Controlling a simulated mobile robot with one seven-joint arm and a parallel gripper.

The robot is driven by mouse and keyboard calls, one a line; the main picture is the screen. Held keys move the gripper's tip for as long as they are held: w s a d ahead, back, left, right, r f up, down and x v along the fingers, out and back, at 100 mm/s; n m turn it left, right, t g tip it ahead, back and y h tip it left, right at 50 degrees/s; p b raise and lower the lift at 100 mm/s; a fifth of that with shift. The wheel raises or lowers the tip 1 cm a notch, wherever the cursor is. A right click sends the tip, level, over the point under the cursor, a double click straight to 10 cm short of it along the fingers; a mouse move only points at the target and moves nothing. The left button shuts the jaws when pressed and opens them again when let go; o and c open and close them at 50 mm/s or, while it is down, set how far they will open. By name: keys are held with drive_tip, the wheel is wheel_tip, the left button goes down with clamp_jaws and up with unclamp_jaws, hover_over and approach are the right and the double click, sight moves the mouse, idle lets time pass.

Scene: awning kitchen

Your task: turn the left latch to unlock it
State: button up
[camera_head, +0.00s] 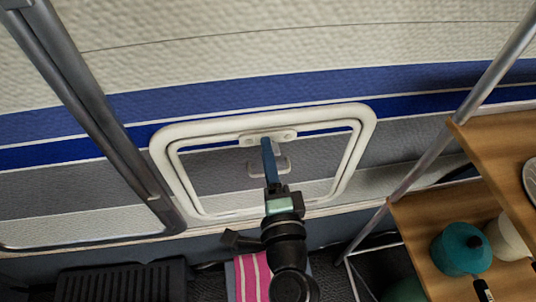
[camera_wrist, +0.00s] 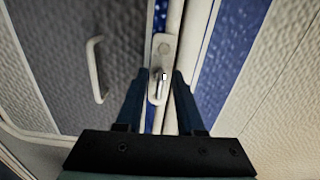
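One cream latch plate (camera_head: 284,135) sits at the top middle of a cream-framed hatch in the head view. In the wrist view the latch plate (camera_wrist: 164,45) has a small metallic turning piece (camera_wrist: 162,84) near its lower end. My gripper (camera_head: 266,142) reaches to the latch and covers part of it in the head view. In the wrist view my gripper (camera_wrist: 157,88) is open, with one blue finger on each side of the latch's lower end. I cannot tell whether the fingers touch it. No second latch shows.
A cream pull handle (camera_head: 281,167) is just below the latch, and the hatch frame (camera_head: 362,135) surrounds it. Grey metal poles stand left and right. A wooden shelf (camera_head: 420,210) with a teal pot (camera_head: 460,250) is at right. A pink striped cloth (camera_head: 250,278) lies below.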

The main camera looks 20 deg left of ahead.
drive_tip(key=b+v, duration=0.2)
drive_tip(key=v, duration=1.1)
drive_tip(key=shift+w, duration=0.1)
idle(0.4)
